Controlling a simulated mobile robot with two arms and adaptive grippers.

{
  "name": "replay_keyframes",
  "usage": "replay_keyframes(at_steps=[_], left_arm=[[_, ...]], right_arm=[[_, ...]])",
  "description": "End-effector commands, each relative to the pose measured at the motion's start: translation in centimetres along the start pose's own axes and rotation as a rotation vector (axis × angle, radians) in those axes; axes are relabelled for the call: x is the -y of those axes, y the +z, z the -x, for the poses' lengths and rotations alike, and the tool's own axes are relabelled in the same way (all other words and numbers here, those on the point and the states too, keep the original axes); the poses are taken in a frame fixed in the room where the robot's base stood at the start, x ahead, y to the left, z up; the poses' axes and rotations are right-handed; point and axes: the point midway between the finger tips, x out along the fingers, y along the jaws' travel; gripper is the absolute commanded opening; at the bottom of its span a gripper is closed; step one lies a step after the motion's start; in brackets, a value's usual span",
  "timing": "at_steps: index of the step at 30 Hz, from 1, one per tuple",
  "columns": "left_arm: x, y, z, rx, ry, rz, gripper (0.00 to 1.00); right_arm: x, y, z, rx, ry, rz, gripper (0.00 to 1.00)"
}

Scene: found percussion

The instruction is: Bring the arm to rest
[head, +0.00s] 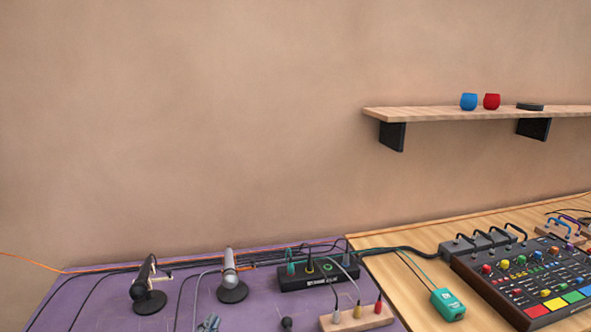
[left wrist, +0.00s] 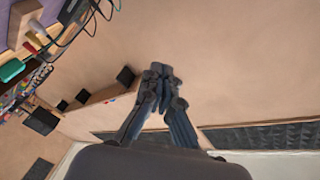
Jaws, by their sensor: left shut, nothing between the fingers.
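My left gripper (head: 208,323) shows only as a small grey tip at the bottom edge of the head view, in front of the purple table top (head: 110,290). In the left wrist view my left gripper (left wrist: 158,72) has its dark fingers drawn together with nothing between them. It is clear of the objects around it, with the plain wall behind the fingertips. My right gripper is in neither view.
Two microphones on round stands (head: 148,300) (head: 232,290), a black box with cables (head: 318,276) and a wooden jack block (head: 357,318) stand on the purple top. A teal box (head: 447,304) and a mixer (head: 530,280) are right. A shelf (head: 430,114) holds cups.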

Motion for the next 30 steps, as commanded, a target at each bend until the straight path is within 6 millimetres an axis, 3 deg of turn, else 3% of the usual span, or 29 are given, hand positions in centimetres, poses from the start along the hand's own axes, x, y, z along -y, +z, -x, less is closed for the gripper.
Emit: replay_keyframes(at_steps=[1, 3, 6, 9, 15, 20, 30], left_arm=[[-1.3, 2.8, 1.6, 0.128, 0.044, 0.098, 0.00], [-3.3, 6.5, 4.2, 0.312, 0.113, 0.226, 0.00], [-6.4, 10.3, 8.8, 0.547, 0.218, 0.377, 0.00], [-9.1, 12.5, 13.2, 0.730, 0.312, 0.484, 0.00], [-12.7, 14.0, 20.8, 0.994, 0.471, 0.625, 0.00], [-14.6, 13.8, 26.6, 1.168, 0.590, 0.706, 0.00], [-22.2, 20.0, 24.6, 1.196, 0.610, 0.689, 0.00]], right_arm=[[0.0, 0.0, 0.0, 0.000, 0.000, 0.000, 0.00], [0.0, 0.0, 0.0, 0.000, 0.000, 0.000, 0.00], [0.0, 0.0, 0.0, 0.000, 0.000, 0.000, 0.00], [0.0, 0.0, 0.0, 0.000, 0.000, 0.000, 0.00], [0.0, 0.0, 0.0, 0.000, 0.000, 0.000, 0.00], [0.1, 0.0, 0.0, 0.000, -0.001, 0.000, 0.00], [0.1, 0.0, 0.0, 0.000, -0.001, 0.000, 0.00]])
